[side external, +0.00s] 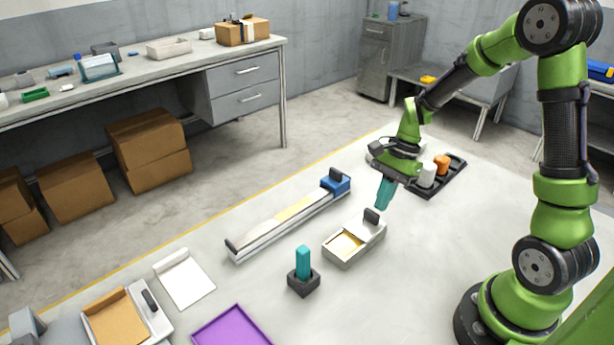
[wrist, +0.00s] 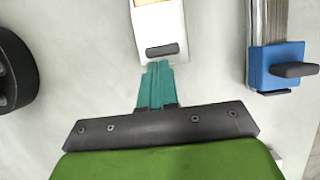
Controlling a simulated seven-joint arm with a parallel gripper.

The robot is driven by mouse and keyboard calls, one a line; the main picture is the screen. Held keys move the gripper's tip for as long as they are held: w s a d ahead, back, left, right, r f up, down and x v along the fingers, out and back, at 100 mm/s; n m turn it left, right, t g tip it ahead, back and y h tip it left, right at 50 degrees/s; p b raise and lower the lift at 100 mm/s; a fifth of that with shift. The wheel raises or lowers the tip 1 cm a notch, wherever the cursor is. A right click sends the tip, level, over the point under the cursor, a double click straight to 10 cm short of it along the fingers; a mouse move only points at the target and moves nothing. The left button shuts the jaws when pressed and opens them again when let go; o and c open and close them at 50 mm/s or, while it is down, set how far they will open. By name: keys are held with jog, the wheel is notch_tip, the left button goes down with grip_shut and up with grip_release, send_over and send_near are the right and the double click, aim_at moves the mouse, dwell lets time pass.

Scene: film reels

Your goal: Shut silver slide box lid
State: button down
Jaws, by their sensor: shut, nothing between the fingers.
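The silver slide box (side external: 349,254) is a small pale grey box on the work surface. Its tan inside (side external: 346,245) shows uncovered at the front-left end. The lid's dark handle (side external: 371,215) stands at the end nearest my gripper. In the wrist view the pale lid (wrist: 160,30) and its dark handle (wrist: 162,50) lie just beyond my fingertips, with a bit of tan inside at the top edge. My gripper (side external: 383,206) has teal fingers, shut together and empty, pointing down beside the handle end. In the wrist view the fingertips (wrist: 159,66) appear just short of the handle; contact cannot be told.
A long rail-like box with a blue end block (side external: 337,184) lies to the left. A teal peg in a dark base (side external: 303,282) stands in front. A dark tray (side external: 455,181) with white and orange pieces is behind my gripper. A purple tray (side external: 232,328) lies front left.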

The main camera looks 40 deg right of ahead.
send_over(360, 233)
dwell(0.6)
